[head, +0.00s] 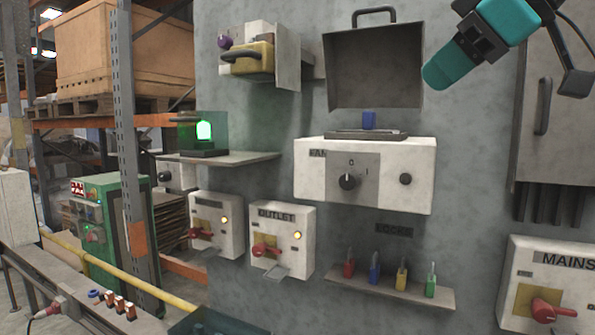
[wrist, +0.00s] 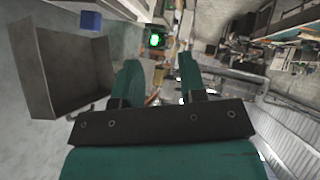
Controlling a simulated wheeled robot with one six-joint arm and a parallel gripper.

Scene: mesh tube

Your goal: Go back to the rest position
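My gripper (head: 437,75) is at the upper right of the head view, raised in front of the wall and pointing down to the left. Its teal fingers stand apart in the wrist view (wrist: 160,75), with nothing held between them. The cover also shows at the left of the wrist view (wrist: 70,75).
A ledge (head: 390,290) holds several coloured padlocks. The outlet box (head: 282,222) and mains box (head: 562,290) have red handles. A shelf (head: 230,158) holds a glowing green lamp (head: 204,131). A grey cabinet (head: 555,110) stands at the right, behind my arm.

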